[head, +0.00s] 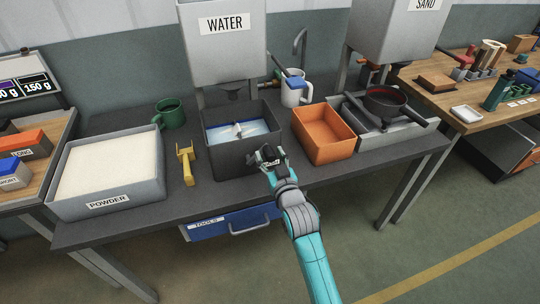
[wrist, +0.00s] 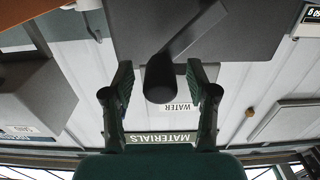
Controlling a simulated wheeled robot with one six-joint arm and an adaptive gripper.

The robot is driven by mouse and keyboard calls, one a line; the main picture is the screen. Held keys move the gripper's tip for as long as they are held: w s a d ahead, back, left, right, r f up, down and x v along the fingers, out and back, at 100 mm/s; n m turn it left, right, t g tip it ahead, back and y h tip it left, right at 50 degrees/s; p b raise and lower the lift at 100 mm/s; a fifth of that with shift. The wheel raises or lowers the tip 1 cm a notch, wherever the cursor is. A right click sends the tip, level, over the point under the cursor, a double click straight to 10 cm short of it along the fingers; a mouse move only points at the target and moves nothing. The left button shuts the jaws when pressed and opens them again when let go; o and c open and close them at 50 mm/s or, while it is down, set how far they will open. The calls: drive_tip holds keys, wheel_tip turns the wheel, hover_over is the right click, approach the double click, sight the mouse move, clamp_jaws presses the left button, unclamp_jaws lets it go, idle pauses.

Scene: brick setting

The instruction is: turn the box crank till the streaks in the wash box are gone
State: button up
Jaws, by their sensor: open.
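The wash box (head: 229,158) is a dark grey open box under the water tank. Its water (head: 225,134) is blue with pale, whitish areas, and a small light paddle stands in the middle. My gripper (head: 267,156) is at the box's front right side and hides part of that wall. In the wrist view my gripper (wrist: 160,85) is open. A dark round crank handle (wrist: 160,80) shows between its two fingers, with the crank arm (wrist: 195,32) running up and right. I see no finger pressed against the handle.
A powder tray (head: 62,206), a yellow scoop (head: 187,168) and a green mug (head: 172,112) are left of the box. An orange bin (head: 325,150) stands close on its right, with a dark pan (head: 387,105) beyond. The water tank (head: 222,50) hangs above. The bench's front strip is mostly clear.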

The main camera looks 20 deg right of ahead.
drive_tip(key=shift+w, duration=0.2)
clamp_jaws()
idle(0.3)
drive_tip(key=a+n, duration=1.1)
drive_tip(key=n, duration=0.9)
drive_tip(key=shift+a+f, duration=0.2)
drive_tip(key=shift+f, duration=0.25)
